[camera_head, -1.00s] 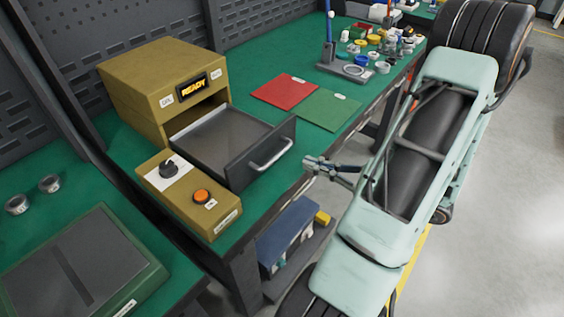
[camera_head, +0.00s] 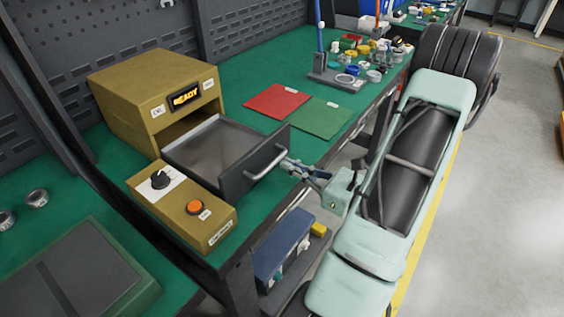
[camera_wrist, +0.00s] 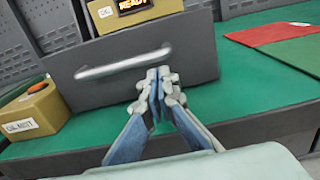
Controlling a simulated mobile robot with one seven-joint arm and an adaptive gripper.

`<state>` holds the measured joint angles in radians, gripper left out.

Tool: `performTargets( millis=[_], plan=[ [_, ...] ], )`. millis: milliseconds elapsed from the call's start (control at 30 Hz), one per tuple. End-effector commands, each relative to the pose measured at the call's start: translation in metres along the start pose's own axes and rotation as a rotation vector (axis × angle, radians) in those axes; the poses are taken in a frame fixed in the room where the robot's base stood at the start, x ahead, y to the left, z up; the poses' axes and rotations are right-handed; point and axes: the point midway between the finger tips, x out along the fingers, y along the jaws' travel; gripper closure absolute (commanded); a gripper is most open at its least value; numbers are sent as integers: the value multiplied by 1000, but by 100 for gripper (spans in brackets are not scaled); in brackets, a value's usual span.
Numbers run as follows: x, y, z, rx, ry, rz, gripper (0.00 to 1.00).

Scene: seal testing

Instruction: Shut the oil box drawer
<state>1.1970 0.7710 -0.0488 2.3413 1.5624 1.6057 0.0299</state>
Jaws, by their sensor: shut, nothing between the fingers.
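The oil box (camera_head: 150,95) is a mustard-yellow case with a lit "READY" display, standing on the green bench. Its grey drawer (camera_head: 215,150) is pulled out toward the bench's front edge and looks empty. The drawer's dark front panel (camera_head: 238,178) carries a silver bar handle (camera_head: 268,163). My gripper (camera_head: 288,166) is shut and empty, at the right end of the handle. In the wrist view my gripper (camera_wrist: 157,75) points at the front panel (camera_wrist: 200,62), just below the right end of the handle (camera_wrist: 120,63). I cannot tell whether the fingertips touch the panel.
A yellow control box (camera_head: 182,210) with a black knob and orange button stands left of the drawer. A red sheet (camera_head: 276,101) and a green sheet (camera_head: 320,118) lie to its right. Several small parts stand farther back. A dark plate (camera_head: 75,275) lies at the lower left.

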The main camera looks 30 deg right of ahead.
Motion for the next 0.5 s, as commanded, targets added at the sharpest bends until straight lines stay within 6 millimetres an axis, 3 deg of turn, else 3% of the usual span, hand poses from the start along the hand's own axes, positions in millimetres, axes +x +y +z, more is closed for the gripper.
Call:
performTargets(
  millis=[200,500],
  plan=[
    [23,0,0,0,0,1,100],
    [27,0,0,0,1,0,100]
  ],
)
